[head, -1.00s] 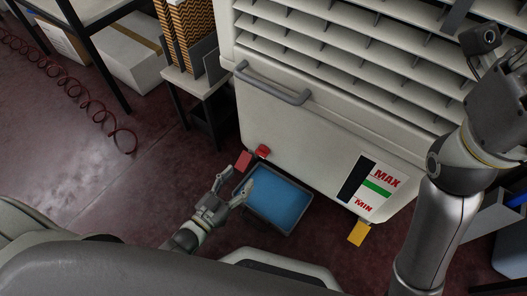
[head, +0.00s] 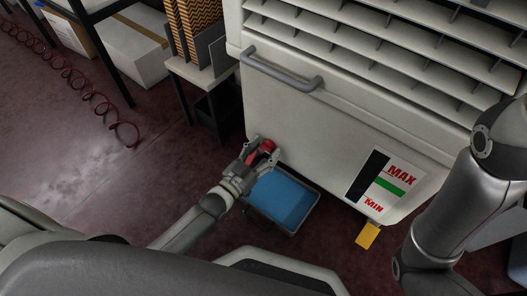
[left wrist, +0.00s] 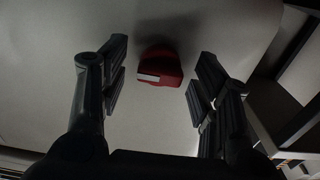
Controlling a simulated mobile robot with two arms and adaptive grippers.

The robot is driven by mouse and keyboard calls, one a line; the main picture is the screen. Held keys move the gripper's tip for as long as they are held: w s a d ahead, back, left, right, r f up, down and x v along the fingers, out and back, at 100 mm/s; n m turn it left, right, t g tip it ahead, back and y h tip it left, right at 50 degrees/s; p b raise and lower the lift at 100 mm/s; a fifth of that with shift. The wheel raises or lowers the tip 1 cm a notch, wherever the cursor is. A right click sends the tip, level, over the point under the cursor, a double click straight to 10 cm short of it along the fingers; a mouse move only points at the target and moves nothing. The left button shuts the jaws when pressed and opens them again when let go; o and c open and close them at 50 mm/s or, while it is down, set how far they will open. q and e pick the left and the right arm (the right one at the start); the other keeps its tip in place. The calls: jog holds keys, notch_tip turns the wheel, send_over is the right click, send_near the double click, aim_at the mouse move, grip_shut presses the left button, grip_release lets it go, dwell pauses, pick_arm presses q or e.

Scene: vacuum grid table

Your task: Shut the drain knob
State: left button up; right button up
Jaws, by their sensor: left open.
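The red drain knob (head: 267,146) is on the lower left of the white machine's front (head: 300,120). In the left wrist view the knob (left wrist: 160,67) shows a white bar on its face, and lies ahead between my open fingers, not visibly touched by them. My left gripper (head: 259,157) is open and close to the knob in the head view, partly covering it; it also shows in the left wrist view (left wrist: 155,85). My right arm shows at the right of the head view, but its gripper is out of the picture.
A grey tray with blue liquid (head: 271,225) stands on the floor below the knob, close to my left gripper. A grey handle bar (head: 282,71) juts from the machine above. A small stand (head: 205,75) is at the left. A yellow tag (head: 368,236) hangs at the lower right.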

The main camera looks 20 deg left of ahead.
pick_arm(q)
jog(key=shift+c, duration=0.2)
jog(key=c, duration=1)
